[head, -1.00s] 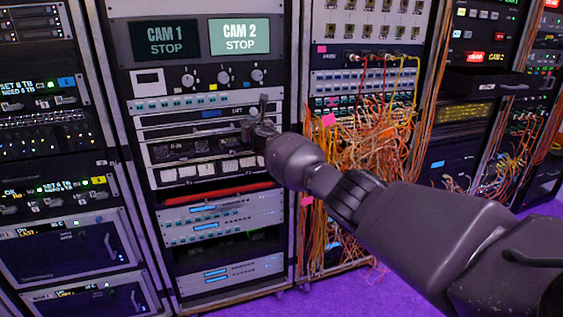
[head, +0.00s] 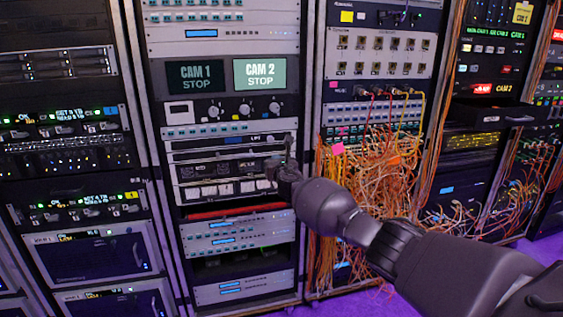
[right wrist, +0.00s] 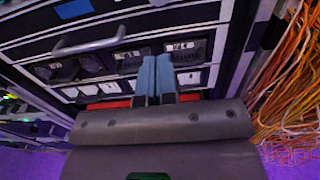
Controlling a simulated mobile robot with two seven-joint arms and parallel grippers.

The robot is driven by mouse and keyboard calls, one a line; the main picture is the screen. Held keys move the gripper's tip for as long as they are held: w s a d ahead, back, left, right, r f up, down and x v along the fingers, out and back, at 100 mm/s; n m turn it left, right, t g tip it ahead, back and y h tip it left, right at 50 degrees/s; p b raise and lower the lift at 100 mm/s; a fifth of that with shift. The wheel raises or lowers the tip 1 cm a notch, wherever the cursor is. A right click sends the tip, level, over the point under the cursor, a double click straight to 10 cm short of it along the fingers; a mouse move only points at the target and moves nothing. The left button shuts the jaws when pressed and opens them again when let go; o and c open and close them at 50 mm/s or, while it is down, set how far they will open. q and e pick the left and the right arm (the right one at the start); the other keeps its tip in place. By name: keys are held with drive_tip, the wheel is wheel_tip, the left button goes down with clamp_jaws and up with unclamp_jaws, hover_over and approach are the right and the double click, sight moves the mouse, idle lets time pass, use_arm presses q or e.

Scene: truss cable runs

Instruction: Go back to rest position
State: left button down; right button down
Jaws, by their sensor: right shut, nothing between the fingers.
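My right gripper (head: 281,160) reaches in from the right of the head view and is in front of the middle rack. In the right wrist view its two blue-grey fingers (right wrist: 156,78) lie side by side, shut and empty. Beyond them is a rack unit with a row of white buttons (head: 222,188) and dark modules, with a metal handle (right wrist: 90,46) above. I cannot tell whether the fingertips touch the rack face. My left gripper does not show in either view.
The CAM 1 screen (head: 195,77) is dark and the CAM 2 screen (head: 260,73) is lit; both read STOP. Tangled orange cables (head: 375,170) hang close to the right of my wrist. Another rack (head: 70,130) stands at left. Purple floor (head: 375,302) shows below.

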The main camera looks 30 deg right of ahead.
drive_tip(key=p+v, duration=0.1)
drive_tip(key=v, duration=0.2)
drive_tip(key=shift+f, duration=0.1)
